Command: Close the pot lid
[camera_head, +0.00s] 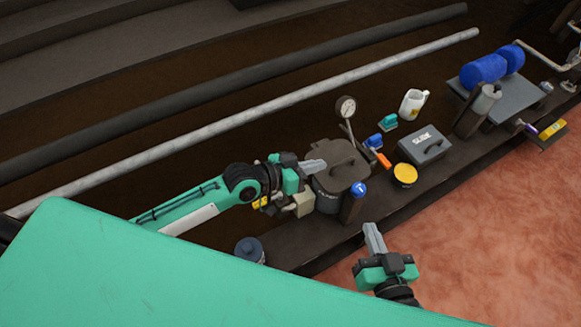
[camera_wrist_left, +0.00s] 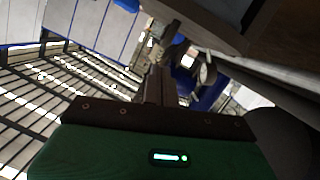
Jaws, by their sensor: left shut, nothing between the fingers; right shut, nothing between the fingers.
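The pot (camera_head: 327,198) is a dark grey vessel on the bench, with a dark lid (camera_head: 340,166) that has a raised handle on top. The lid lies over the pot's top; I cannot tell whether it is fully seated. My left gripper (camera_head: 318,166) is shut and empty, its fingertips at the left edge of the lid; I cannot tell whether they touch it. In the left wrist view the shut fingers (camera_wrist_left: 158,85) show near the middle, with a dark surface above. My right gripper (camera_head: 371,232) is shut and empty, in front of the bench, below and right of the pot.
A gauge (camera_head: 346,107) stands behind the pot, and a blue ball (camera_head: 359,189) is at its right. A grey box (camera_head: 424,144), a yellow-topped tub (camera_head: 405,174) and a white jug (camera_head: 413,103) stand further right. A dark blue can (camera_head: 249,250) is at the bench's left end.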

